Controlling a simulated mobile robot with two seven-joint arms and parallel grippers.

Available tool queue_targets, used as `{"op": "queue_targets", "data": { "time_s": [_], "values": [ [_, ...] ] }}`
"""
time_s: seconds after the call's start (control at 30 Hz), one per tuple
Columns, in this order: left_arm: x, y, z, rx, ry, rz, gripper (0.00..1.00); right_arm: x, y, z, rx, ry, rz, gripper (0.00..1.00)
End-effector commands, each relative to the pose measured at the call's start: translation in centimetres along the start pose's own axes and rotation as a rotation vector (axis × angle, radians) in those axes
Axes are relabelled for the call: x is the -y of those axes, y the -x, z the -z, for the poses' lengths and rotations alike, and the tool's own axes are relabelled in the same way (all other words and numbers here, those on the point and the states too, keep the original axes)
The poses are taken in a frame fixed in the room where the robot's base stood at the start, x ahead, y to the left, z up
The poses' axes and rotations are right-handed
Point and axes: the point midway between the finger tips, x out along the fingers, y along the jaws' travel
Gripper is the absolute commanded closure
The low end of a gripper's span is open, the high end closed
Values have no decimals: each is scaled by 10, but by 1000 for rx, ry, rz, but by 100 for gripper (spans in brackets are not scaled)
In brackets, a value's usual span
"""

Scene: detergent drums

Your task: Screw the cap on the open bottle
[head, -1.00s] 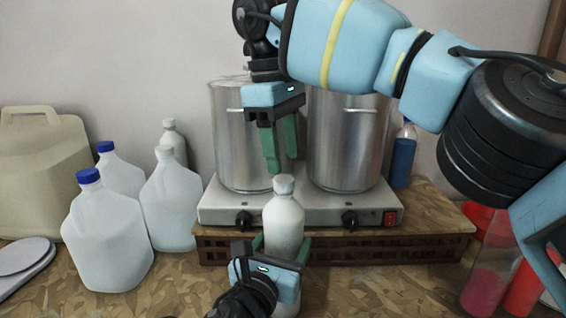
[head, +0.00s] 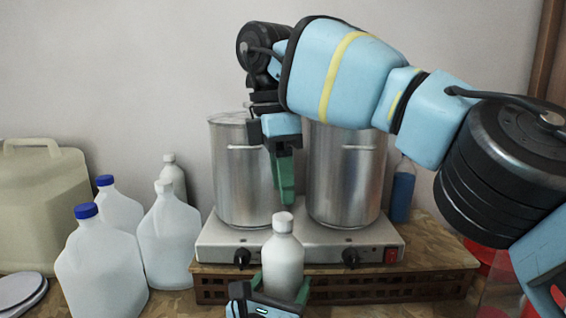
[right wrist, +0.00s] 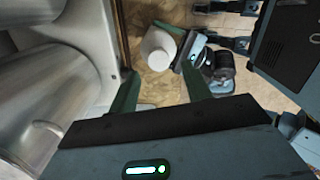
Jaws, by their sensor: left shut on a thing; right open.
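A white bottle (head: 283,262) stands upright in front of the hot plate. A white cap (head: 283,222) sits on top of its neck; how tightly it is on cannot be seen. My left gripper (head: 280,287) is shut around the bottle's lower body, low in the head view. My right gripper (head: 287,203) points down just above the cap, open and empty, its fingers seen nearly edge-on. In the right wrist view, the cap (right wrist: 158,48) shows beyond and between the two green fingers of my right gripper (right wrist: 161,82), apart from them.
Two steel pots (head: 240,175) (head: 345,175) stand on the hot plate (head: 220,243) close behind the bottle. Several white jugs (head: 100,265) and a beige canister (head: 40,205) stand at left. A blue-filled bottle (head: 402,192) is at back right. Red containers (head: 490,262) are at right.

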Motion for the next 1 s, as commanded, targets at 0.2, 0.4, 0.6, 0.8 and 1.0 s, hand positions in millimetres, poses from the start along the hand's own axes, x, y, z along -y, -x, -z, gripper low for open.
{"op": "queue_targets", "data": {
  "time_s": [0.2, 0.4, 0.6, 0.8, 1.0],
  "values": [
    [0, 0, 1, -3, 0, 0, 98, 0, 3, 0, -9, 358, -7, 51],
    [0, 0, 1, -3, 0, 0, 98, 0, 5, 0, -14, 686, -16, 51],
    [0, 0, 1, -3, 0, 0, 98, 1, 8, -1, -16, 1015, -28, 51],
    [0, 0, 1, -3, 0, 0, 98, 1, 10, -1, -15, 1344, -41, 51],
    [0, 0, 1, -3, 0, 0, 98, 1, 13, -2, -11, 1672, -56, 51]
  ]
}}
